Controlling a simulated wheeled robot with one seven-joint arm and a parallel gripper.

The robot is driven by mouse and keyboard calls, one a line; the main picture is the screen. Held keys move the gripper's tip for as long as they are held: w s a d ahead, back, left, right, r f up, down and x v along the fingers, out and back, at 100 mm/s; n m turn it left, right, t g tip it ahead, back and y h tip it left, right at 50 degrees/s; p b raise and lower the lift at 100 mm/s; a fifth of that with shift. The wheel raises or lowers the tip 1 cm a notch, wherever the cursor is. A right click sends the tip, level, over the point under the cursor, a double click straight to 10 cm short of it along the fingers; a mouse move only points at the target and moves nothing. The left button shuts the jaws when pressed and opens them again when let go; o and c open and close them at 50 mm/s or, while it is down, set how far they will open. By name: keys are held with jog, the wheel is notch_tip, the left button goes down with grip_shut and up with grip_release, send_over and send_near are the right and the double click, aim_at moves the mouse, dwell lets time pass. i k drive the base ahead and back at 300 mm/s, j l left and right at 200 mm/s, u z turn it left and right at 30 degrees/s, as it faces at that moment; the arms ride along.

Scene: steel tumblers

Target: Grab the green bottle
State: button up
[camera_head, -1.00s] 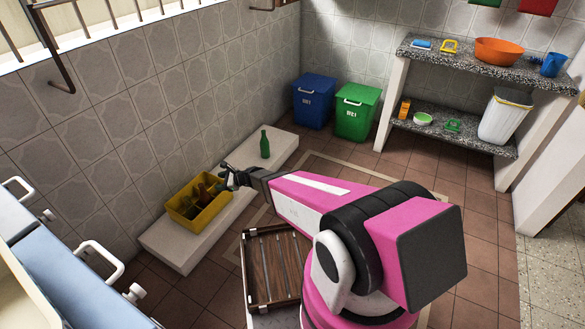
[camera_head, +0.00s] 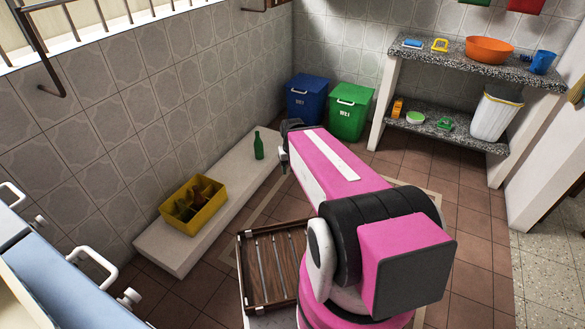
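The green bottle (camera_head: 258,146) stands upright on the pale low ledge (camera_head: 174,246) along the left wall. My gripper (camera_head: 283,163) is at the far end of my pink arm, just to the right of the bottle in the picture, with a gap between them. It is small and dark, partly hidden by my arm, and its fingers do not show clearly enough to tell open from shut.
A yellow crate (camera_head: 196,222) with brown bottles inside stands on the ledge's nearer part. A slatted wooden crate (camera_head: 262,300) is beside my base. Blue (camera_head: 309,97) and green (camera_head: 346,113) bins stand at the back. A stone shelf (camera_head: 440,66) is at right.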

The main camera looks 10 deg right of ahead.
aim_at(258, 147)
jog(key=i+u, duration=0.15)
jog(key=i, duration=0.8)
